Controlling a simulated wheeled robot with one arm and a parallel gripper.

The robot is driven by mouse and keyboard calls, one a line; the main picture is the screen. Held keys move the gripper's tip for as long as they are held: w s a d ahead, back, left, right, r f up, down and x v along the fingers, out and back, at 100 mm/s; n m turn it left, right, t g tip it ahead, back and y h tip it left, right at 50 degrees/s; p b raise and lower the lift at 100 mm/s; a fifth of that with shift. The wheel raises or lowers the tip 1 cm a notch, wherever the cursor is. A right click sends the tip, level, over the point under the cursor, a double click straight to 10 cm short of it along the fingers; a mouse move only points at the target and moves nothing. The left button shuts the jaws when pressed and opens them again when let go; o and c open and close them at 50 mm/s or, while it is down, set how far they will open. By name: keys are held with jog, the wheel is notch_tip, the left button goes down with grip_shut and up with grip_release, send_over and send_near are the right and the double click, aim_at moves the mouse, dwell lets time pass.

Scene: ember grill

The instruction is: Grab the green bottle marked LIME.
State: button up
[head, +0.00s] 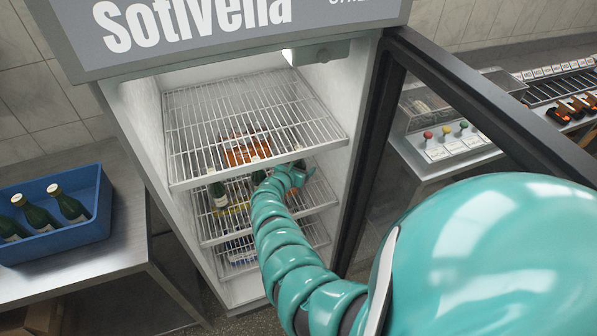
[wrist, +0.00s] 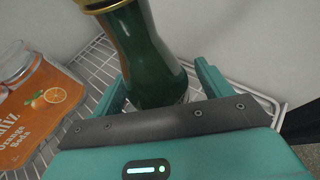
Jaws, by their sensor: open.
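In the wrist view a dark green glass bottle (wrist: 148,50) with a gold band near its neck stands on a wire shelf. No LIME marking shows on the side I see. My gripper (wrist: 163,88) is open, with one finger on each side of the bottle's lower part. I cannot tell whether either finger touches it. In the head view my gripper (head: 296,174) is inside the open fridge, at the right of the second shelf, and largely hides what is there.
An orange soda pack (head: 245,148) stands on the shelf; orange-labelled soda (wrist: 38,105) is left of my gripper. The wire top shelf (head: 215,110) is empty. The glass door (head: 440,120) stands open at right. A blue crate (head: 60,245) of green bottles sits left.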

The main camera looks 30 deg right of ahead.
jog(key=shift+w+d+f, duration=0.1)
jog(key=shift+w+d, duration=0.1)
jog(key=shift+d, duration=0.1)
jog(key=c, duration=1.4)
